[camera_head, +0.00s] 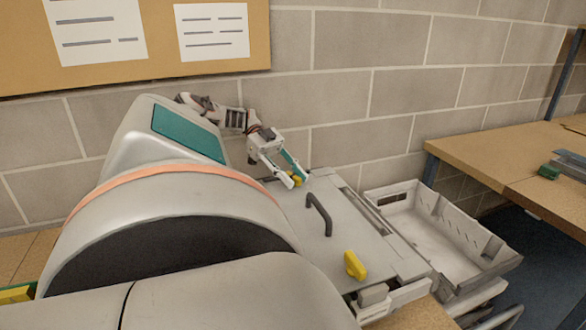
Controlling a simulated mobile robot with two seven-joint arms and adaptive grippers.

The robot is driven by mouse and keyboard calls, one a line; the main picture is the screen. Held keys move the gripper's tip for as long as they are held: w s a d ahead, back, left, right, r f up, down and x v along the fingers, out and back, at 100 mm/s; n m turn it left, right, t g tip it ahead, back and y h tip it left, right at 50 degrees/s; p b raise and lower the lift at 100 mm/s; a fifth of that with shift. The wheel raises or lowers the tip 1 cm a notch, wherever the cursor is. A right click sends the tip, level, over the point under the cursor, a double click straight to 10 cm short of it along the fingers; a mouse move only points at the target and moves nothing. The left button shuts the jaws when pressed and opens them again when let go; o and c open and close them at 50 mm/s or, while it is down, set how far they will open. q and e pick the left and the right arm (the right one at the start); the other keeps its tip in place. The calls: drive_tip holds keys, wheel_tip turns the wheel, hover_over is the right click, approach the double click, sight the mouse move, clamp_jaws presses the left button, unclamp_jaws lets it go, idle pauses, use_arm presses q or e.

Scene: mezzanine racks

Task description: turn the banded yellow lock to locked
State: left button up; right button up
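A grey lid or panel (345,232) with a dark bar handle (319,214) lies below the brick wall. One yellow lock (355,265) stands on its near part, apart from any gripper. A second yellow piece (296,181), apparently another lock, shows at the lid's far left corner. My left gripper (294,179) reaches down to that far piece, with a fingertip on either side of it. I cannot tell whether the fingers touch it. No band is readable on either yellow piece, so I cannot tell which is the banded one. My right gripper does not show.
A pale open crate (400,192) stands right of the lid. A wooden bench (480,160) with a green and grey object (570,165) is at the right. A notice board (160,70) hangs on the wall. My own large arm parts hide the lower left.

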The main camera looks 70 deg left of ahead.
use_arm(q)
drive_tip(key=shift+r, duration=0.1)
wheel_tip(320, 180, up, 10)
drive_tip(key=shift+f, duration=0.1)
idle(0.3)
